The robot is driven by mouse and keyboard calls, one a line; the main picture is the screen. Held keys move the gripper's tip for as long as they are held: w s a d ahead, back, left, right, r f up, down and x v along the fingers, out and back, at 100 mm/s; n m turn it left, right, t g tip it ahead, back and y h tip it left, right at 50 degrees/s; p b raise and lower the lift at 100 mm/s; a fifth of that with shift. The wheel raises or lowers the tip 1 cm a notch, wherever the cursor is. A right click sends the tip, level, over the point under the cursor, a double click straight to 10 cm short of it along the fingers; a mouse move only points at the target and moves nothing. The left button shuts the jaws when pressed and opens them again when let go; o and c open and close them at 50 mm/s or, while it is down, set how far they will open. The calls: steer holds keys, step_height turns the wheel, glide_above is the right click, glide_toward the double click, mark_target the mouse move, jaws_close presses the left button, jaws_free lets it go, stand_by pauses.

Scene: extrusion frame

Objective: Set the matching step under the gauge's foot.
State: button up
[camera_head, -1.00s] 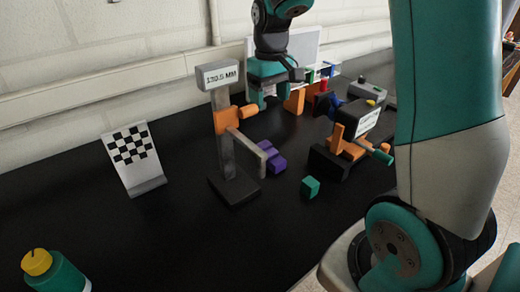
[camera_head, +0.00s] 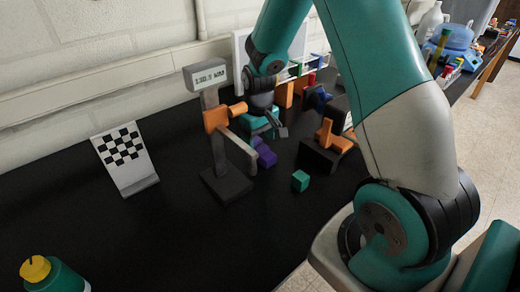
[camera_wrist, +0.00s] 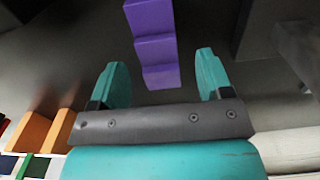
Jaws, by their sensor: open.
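The gauge (camera_head: 217,150) stands upright on a dark base. It has a display on top with blurred digits, an orange slider and a pale bar that reaches to the right. A purple stepped block (camera_head: 264,153) lies on the black table just behind and right of the bar's end, apart from it as far as I can tell. My gripper (camera_head: 272,128) is low behind the purple block. In the wrist view my gripper (camera_wrist: 160,75) is open and empty. The purple stepped block (camera_wrist: 153,45) extends ahead, its near end between the teal fingertips.
A green cube (camera_head: 300,181) sits right of the gauge. Orange and dark pieces (camera_head: 325,145) stand further right. A checkered board (camera_head: 125,158) and a yellow-capped bottle (camera_head: 48,274) are at left. The front middle of the table is clear.

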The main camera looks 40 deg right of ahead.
mark_target(260, 147)
step_height(260, 147, down, 3)
steer(key=shift+d+f, duration=0.1)
steer(key=c, duration=1.1)
steer(key=shift+c, duration=0.2)
step_height(260, 147, up, 20)
steer(key=b, duration=0.1)
steer(key=shift+b, duration=0.35)
